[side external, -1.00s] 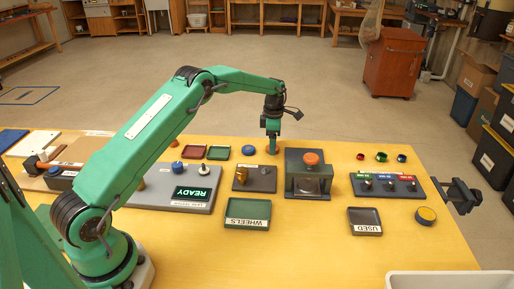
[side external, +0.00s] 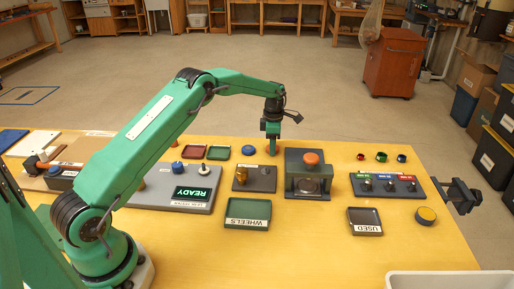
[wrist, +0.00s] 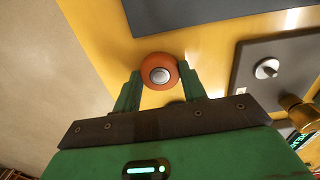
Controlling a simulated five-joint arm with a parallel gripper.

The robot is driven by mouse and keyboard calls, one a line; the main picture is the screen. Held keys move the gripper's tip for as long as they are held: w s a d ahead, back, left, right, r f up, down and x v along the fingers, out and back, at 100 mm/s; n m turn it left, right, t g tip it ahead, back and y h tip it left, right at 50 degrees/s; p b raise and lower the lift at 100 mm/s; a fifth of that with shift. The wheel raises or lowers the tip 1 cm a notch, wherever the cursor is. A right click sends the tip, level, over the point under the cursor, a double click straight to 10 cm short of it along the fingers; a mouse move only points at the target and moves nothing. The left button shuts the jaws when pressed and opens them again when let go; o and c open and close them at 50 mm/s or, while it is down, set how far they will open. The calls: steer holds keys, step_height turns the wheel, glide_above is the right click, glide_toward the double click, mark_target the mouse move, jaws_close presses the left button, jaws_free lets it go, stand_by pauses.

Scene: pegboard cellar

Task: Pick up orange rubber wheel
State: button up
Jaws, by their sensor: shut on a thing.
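The orange rubber wheel (wrist: 158,62) with a pale grey hub shows in the wrist view, between the fingertips of my gripper (wrist: 159,84). The fingers are shut on it, one on each side. In the side view my gripper (side external: 272,150) points down at the back of the table, between the blue round piece and the grey press-like stand. The wheel cannot be made out there.
The grey stand with an orange knob (side external: 311,158) is close on the right. A dark plate (side external: 262,185) with brass and silver parts lies in front. A green WHEELS tray (side external: 247,224) and a dark USED tray (side external: 380,229) lie nearer the front.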

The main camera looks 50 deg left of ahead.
steer(key=shift+r, duration=0.1)
steer(key=shift+r, duration=0.4)
steer(key=r, duration=0.3)
steer(key=shift+s+d+r, duration=0.1)
steer(key=shift+d+r, duration=0.25)
steer(key=shift+d, duration=0.05)
steer(key=s+d+r, duration=0.3)
steer(key=d+r, duration=0.3)
steer(key=d, duration=0.4)
steer(key=shift+s+d+r, duration=0.2)
steer(key=shift+a, duration=0.1)
steer(key=shift+s+a+f, duration=0.35)
steer(key=shift+s+a, duration=0.15)
steer(key=shift+s, duration=0.65)
steer(key=shift+s+a+f, duration=0.4)
steer(key=shift+s+a, duration=0.15)
steer(key=shift+s, duration=0.55)
steer(key=shift+s+a+f, duration=0.35)
steer(key=shift+s+a, duration=0.15)
steer(key=shift+s, duration=0.65)
steer(key=shift+f, duration=0.25)
